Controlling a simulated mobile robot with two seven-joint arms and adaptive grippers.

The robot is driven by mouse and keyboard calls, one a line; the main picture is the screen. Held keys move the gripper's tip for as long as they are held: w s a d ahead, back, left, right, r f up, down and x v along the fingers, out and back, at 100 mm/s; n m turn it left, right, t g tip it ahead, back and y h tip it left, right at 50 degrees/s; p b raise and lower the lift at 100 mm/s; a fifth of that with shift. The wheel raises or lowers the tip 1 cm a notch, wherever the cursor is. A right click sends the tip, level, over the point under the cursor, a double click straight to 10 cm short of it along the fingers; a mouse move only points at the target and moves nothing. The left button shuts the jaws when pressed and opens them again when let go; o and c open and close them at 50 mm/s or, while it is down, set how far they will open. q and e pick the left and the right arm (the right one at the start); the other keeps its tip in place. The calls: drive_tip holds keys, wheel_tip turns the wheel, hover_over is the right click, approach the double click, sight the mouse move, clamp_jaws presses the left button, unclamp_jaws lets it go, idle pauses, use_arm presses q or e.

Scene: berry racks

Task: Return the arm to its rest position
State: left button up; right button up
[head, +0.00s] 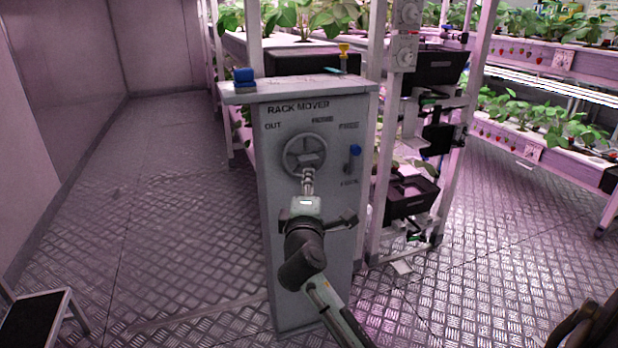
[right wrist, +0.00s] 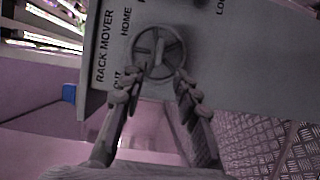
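My right arm comes in from the bottom of the head view, and its right gripper (head: 308,178) is in front of the grey rack mover cabinet, at the lower part of the round handwheel (head: 290,152). In the right wrist view the two fingers of the right gripper (right wrist: 154,82) are spread apart, with the handwheel (right wrist: 158,36) just beyond and between the tips. Nothing is held between them. I cannot tell whether a fingertip touches the rim.
The cabinet (head: 300,290) also carries a lever with a blue knob (head: 355,150), which is up near the upper label. Plant racks (head: 505,52) stand behind and to the right. A step stool (head: 38,325) is at bottom left. The metal floor (head: 165,200) left of the cabinet is clear.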

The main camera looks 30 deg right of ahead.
drive_tip(key=shift+s+a, duration=0.1)
drive_tip(key=shift+s, duration=0.05)
idle(0.4)
drive_tip(key=s+a+f+m+g+y+p, duration=0.15)
drive_tip(key=s+f, duration=0.25)
drive_tip(key=f, duration=0.4)
drive_tip(key=s+a+f+m+g+y, duration=0.1)
drive_tip(key=s+f+m+g+y, duration=0.2)
drive_tip(key=f, duration=0.4)
drive_tip(key=s+a+f+m+g+y+p, duration=0.1)
drive_tip(key=s+f+g, duration=0.1)
drive_tip(key=s+f, duration=0.45)
use_arm(q)
drive_tip(key=s+d+x, duration=0.1)
drive_tip(key=x, duration=0.6)
drive_tip(key=shift+d+f+g+p, duration=0.2)
drive_tip(key=shift+f+g+p, duration=0.1)
use_arm(e)
drive_tip(key=s+a+f+m+g+y, duration=0.1)
drive_tip(key=s+a+f+g+y, duration=0.1)
drive_tip(key=s+f, duration=0.4)
drive_tip(key=s+a+f+m+g+y, duration=0.1)
drive_tip(key=s+a+f+m+g, duration=0.1)
drive_tip(key=s+f, duration=0.4)
drive_tip(key=shift+s+a+f+g+y, duration=0.2)
drive_tip(key=shift+s+a+g+y, duration=0.15)
drive_tip(key=shift+s+a+g, duration=0.55)
drive_tip(key=shift+s+d+m+t, duration=0.2)
drive_tip(key=shift+d+m+t, duration=0.05)
drive_tip(key=shift+t, duration=0.1)
